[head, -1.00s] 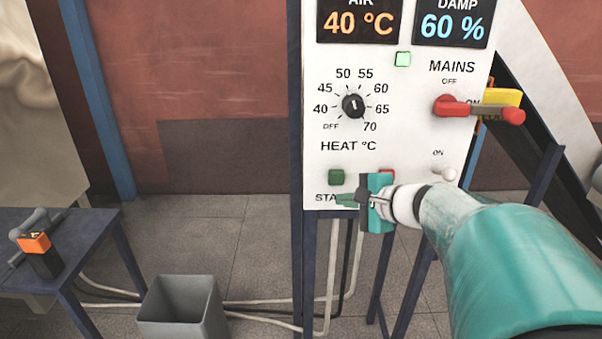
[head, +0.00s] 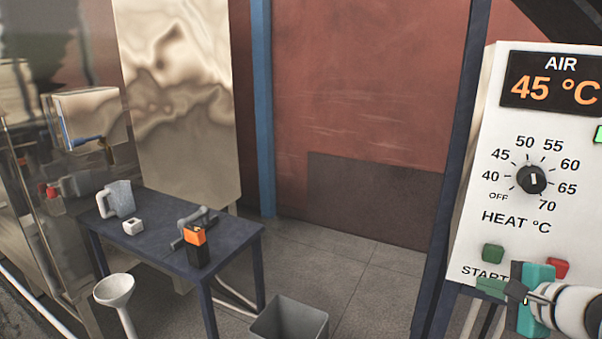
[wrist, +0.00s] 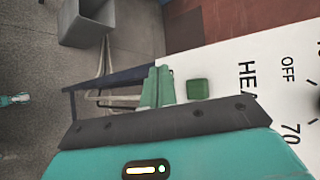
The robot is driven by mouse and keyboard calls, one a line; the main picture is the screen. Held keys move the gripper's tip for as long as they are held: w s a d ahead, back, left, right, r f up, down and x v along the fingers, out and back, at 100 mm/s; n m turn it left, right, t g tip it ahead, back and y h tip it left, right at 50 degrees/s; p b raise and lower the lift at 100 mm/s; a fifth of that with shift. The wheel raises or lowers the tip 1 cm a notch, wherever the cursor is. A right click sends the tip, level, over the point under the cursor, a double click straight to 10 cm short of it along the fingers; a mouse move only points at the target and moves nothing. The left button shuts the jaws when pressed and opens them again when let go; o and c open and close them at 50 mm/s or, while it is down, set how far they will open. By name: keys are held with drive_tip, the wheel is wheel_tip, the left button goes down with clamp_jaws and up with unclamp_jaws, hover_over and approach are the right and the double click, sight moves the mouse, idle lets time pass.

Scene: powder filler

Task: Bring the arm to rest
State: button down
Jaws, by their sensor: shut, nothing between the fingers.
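My gripper (head: 492,288) is at the lower right of the head view, shut and empty. Its fingers overlap the START lettering below the green button (head: 493,253) on the white control panel (head: 470,240). In the wrist view its shut green fingers (wrist: 157,88) are beside the green button (wrist: 197,88). I cannot tell whether they touch the panel. The red button (head: 558,267) is partly hidden behind the gripper. The heat knob (head: 532,180) has its mark pointing up, near 50 to 55. The AIR display (head: 552,82) reads 45 °C.
A dark blue table (head: 165,240) at the left holds a grey jug (head: 117,199), a small white block (head: 133,227) and an orange-black device (head: 196,246). A white funnel (head: 114,290) stands before it. A grey bin (head: 289,322) is on the floor. The floor between table and panel is mostly clear.

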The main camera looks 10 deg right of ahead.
drive_tip(key=s+a+f+n+g, duration=0.1)
drive_tip(key=s+a+n+g, duration=0.1)
drive_tip(key=a+n, duration=0.4)
drive_tip(key=s+a+f+n+g+h, duration=0.1)
drive_tip(key=s+a+f+n+g, duration=0.1)
drive_tip(key=s+a+n, duration=0.2)
drive_tip(key=s+a+f+n+g+h, duration=0.1)
drive_tip(key=s+a+n+g, duration=0.1)
drive_tip(key=a+n, duration=0.7)
drive_tip(key=shift+s+a+f+g, duration=0.4)
drive_tip(key=shift+a, duration=2.25)
